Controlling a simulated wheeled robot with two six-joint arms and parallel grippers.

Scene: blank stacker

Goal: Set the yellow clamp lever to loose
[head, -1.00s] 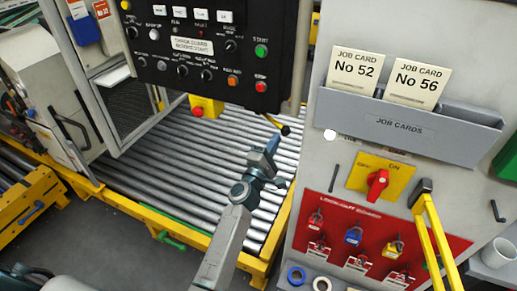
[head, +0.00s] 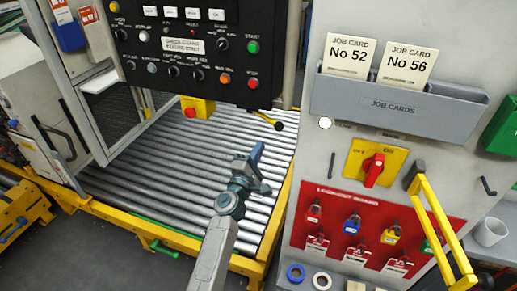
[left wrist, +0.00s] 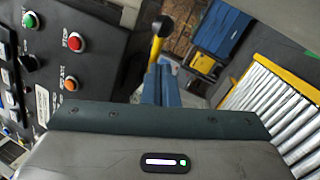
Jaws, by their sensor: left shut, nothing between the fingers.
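My left gripper (head: 257,151) is shut and empty, below and left of the knob in the head view, over the rollers. In the left wrist view its blue fingers (left wrist: 161,84) point towards the lever. I cannot tell whether they touch the rod. My right gripper is not in view.
The black control panel (head: 196,88) with buttons hangs close above my left gripper. A yellow box with a red button (head: 191,113) sits under it. The roller conveyor (head: 140,178) lies below. A grey cabinet with a red switch (head: 373,170) and yellow handle (head: 438,220) stands right.

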